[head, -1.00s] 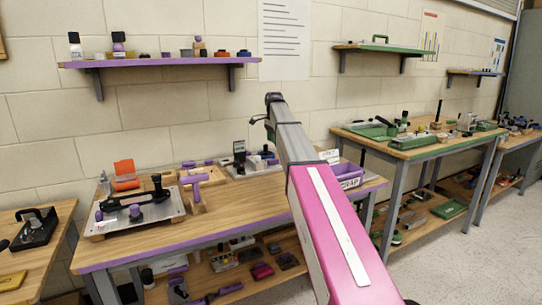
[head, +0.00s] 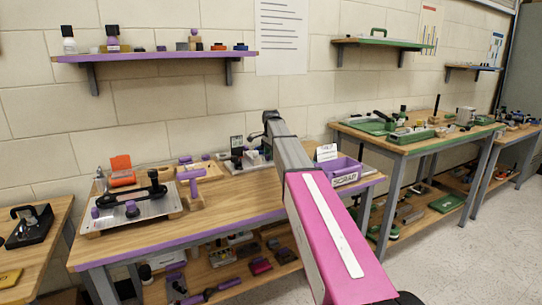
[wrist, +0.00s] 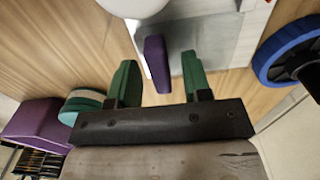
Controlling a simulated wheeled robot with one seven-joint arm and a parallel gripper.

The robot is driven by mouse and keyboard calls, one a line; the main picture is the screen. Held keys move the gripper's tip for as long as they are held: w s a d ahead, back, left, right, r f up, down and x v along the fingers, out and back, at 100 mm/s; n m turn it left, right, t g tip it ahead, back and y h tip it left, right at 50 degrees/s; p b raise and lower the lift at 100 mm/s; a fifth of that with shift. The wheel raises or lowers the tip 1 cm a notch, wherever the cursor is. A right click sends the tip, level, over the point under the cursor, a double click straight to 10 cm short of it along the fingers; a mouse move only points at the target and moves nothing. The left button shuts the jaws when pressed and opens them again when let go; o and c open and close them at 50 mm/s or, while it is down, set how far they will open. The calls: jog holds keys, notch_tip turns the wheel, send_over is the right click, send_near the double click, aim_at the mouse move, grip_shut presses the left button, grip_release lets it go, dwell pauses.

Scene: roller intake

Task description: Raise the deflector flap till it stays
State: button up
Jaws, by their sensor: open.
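My gripper (wrist: 159,82) shows in the wrist view with two green fingertips spread apart. A purple tab (wrist: 156,63) shows between them, in front of a pale grey plate (wrist: 213,35); whether it is level with the fingers in depth I cannot tell. No grip on it shows. The tab may belong to the deflector flap, but I cannot tell for sure. In the head view my pink and grey arm reaches over the purple-edged bench (head: 170,235). The gripper is hidden there, and part of a grey-based device (head: 236,168) shows behind the arm.
A blue-rimmed wheel (wrist: 290,48) is right of the gripper in the wrist view. A purple block (wrist: 38,125) and a green-and-cream round piece (wrist: 80,107) lie left.

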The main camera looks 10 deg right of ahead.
grip_shut()
jog(key=shift+w+a+r+g+h, duration=0.15)
jog(key=shift+w+r+g+h, duration=0.15)
jog(key=shift+w+r+g, duration=0.45)
jog(key=shift+s+r+g, duration=0.15)
jog(key=shift+s+g, duration=0.05)
jog(key=shift+g, duration=0.55)
grip_release()
